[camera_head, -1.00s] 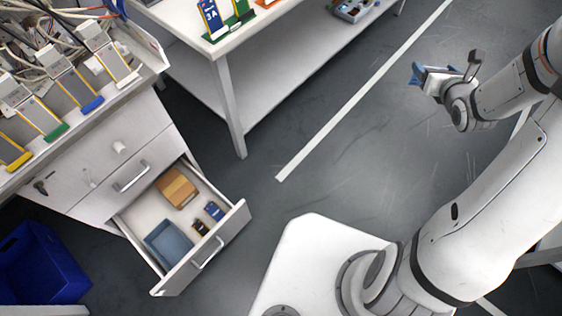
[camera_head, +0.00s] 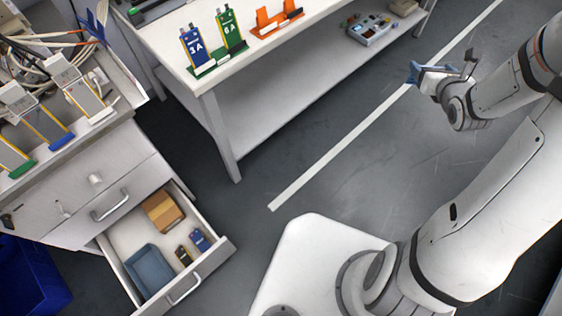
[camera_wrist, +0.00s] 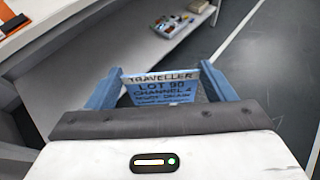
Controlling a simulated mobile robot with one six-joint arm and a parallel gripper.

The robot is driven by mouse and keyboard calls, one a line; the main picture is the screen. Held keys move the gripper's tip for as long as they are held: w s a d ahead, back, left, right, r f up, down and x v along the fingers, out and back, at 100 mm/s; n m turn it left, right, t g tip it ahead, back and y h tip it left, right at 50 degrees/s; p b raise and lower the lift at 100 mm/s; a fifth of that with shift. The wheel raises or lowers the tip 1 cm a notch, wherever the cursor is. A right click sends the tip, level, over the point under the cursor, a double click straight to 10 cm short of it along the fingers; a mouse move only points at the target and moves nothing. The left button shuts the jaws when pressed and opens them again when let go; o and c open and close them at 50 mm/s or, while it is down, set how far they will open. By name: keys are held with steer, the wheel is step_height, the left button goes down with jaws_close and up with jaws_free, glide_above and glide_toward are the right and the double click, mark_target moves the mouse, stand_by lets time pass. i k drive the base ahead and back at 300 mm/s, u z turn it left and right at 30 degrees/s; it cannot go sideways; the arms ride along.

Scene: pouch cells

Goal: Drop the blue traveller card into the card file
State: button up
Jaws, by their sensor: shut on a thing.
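The blue traveller card (camera_wrist: 160,88) shows in the wrist view, with printed lines reading "TRAVELLER", "LOT 90" and "CHANNEL 4". My gripper (camera_wrist: 158,80) is shut on it, with blue fingers on both sides. In the head view my gripper (camera_head: 414,72) is held out over the floor at the upper right, clear of the tables; the card is hard to make out there. I cannot identify a card file for certain. An orange slotted rack (camera_head: 277,24) stands on the white table, and part of something orange (camera_wrist: 12,24) shows at the wrist view's upper left.
A grey tray (camera_head: 368,32) of small parts sits on the lower shelf. An open drawer (camera_head: 205,262) juts out at left. Open floor lies between.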

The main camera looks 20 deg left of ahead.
mark_target(159, 272)
steer(key=z, duration=0.35)
steer(key=i, duration=0.1)
steer(key=u, duration=2.6)
steer(key=k, duration=0.9)
steer(key=u, duration=0.2)
steer(key=i, duration=0.9)
steer(key=z, duration=0.05)
